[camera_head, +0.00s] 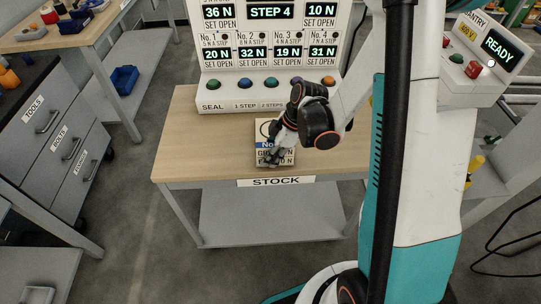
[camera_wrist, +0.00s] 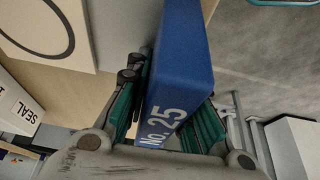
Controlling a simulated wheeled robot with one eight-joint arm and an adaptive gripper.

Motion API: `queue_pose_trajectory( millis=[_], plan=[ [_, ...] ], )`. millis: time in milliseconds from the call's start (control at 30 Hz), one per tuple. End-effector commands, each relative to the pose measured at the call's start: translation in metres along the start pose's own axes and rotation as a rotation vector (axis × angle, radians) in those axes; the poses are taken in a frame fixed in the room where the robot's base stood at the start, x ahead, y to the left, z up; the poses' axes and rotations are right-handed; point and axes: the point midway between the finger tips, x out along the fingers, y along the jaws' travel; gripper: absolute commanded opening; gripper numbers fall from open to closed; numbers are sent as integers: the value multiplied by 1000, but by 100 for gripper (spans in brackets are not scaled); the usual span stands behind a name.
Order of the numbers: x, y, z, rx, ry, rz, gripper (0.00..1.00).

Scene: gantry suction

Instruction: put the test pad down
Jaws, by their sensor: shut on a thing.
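The test pad is a blue block (camera_wrist: 178,70) marked "No. 25", seen in the wrist view between the green-padded fingers of my gripper (camera_wrist: 170,110). My gripper is shut on it. In the head view my gripper (camera_head: 275,153) is over the front part of the wooden table marked STOCK (camera_head: 200,150). A blue strip reading "No" shows beside the fingers there, partly hidden by them. A pale square card (camera_wrist: 45,30) with a black ring lies close to the pad in the wrist view. Whether the pad touches the tabletop cannot be told.
A white panel (camera_head: 228,93) with force displays and coloured buttons stands at the table's back. A second panel (camera_head: 475,68) reading READY is at right. The table's left part is clear. A drawer cabinet (camera_head: 50,130) and a workbench (camera_head: 60,35) stand further left.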

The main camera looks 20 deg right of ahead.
Motion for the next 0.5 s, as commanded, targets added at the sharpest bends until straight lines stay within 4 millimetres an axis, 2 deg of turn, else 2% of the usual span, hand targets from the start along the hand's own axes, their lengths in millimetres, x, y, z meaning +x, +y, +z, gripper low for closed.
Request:
queue_pose_trajectory(
  millis=[100, 133, 200, 500],
  plan=[
    [2, 0, 1, 0, 0, 0, 0],
    [2, 0, 1, 0, 0, 0, 26],
    [2, 0, 1, 0, 0, 0, 41],
    [1, 0, 0, 0, 0, 0, 41]
  ],
)
